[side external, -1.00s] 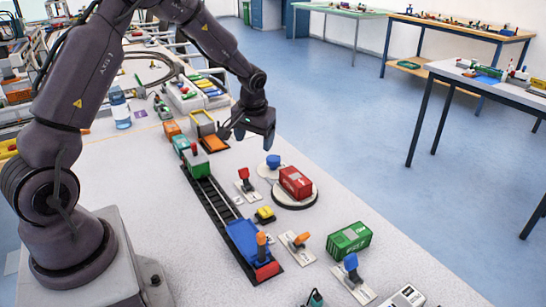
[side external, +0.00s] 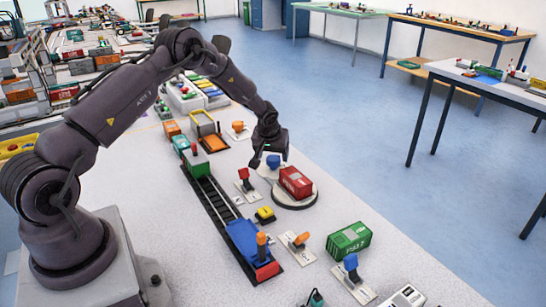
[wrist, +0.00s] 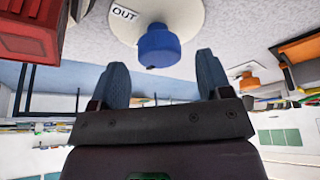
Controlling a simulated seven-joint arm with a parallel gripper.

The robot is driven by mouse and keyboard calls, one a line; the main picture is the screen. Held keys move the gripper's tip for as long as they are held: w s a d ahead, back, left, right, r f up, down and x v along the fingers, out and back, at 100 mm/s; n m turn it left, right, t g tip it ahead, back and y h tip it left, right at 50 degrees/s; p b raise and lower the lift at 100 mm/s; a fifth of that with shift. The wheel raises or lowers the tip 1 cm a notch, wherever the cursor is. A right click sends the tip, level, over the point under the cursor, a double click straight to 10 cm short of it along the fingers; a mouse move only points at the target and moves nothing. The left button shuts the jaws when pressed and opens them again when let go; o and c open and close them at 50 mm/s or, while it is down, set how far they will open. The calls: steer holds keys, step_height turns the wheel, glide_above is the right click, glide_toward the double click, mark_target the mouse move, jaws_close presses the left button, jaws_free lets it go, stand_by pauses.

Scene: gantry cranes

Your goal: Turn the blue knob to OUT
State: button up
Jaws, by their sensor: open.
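The blue knob (side external: 273,162) stands on a round pale base beside the turntable with the red container. In the wrist view the blue knob (wrist: 158,46) shows beyond my fingertips, lined up with the gap between them. A white label reading OUT (wrist: 124,13) lies on its base. My gripper (side external: 270,158) is open with nothing held. In the wrist view my gripper (wrist: 162,62) has its two blue-grey fingers spread wide on either side of the gap. I cannot tell which way the knob's pointer faces.
The red container (side external: 296,181) sits on the round turntable (side external: 293,204) close to the knob. An orange knob (side external: 238,126) stands farther back. A red lever (side external: 244,175) and a yellow button (side external: 265,214) are nearer. A green container (side external: 349,238) stands front right.

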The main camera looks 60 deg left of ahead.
steer(key=shift+x, duration=0.95)
steer(key=c, duration=0.9)
steer(key=shift+c, duration=0.2)
